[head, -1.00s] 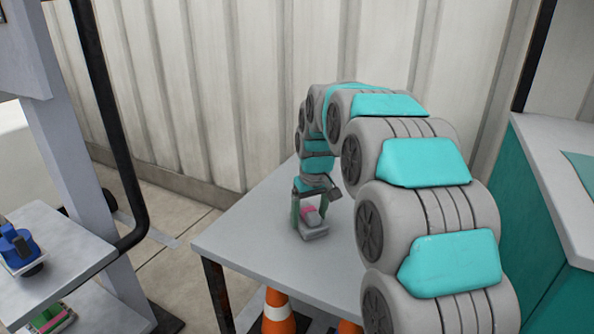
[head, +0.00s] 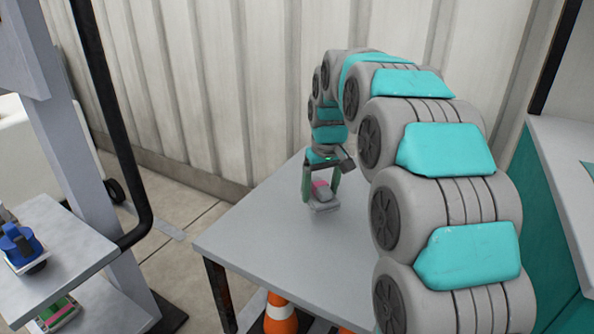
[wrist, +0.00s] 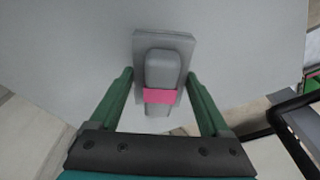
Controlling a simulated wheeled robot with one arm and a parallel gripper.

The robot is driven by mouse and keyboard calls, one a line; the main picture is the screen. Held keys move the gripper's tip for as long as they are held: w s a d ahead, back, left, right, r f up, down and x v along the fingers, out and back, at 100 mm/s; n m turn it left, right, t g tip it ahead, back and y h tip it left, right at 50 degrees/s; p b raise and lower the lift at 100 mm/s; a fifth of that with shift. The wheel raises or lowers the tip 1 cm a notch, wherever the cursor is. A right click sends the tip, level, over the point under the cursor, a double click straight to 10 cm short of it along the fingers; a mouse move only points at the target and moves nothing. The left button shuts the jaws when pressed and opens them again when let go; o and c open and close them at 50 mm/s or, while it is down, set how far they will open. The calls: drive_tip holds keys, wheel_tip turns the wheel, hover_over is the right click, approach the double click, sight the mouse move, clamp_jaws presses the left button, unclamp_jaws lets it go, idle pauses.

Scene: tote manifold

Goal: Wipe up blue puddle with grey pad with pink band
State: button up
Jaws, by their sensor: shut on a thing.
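The grey pad with a pink band (head: 324,207) is in my gripper (head: 320,196) over the grey table (head: 262,222). In the wrist view the pad (wrist: 163,70) has a flat grey base and a raised grey grip with the pink band across it. The green fingers of my gripper (wrist: 160,77) stand on either side of the pad, shut on it. Whether the pad touches the table or hangs just above it, I cannot tell. No blue puddle shows in either view; my arm hides part of the table.
A shelf rack (head: 70,245) at left holds a blue item (head: 19,246). A teal cabinet with a pale top (head: 565,170) stands at right. A ribbed wall (head: 230,80) is behind the table.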

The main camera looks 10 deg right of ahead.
drive_tip(key=shift+r, duration=1.1)
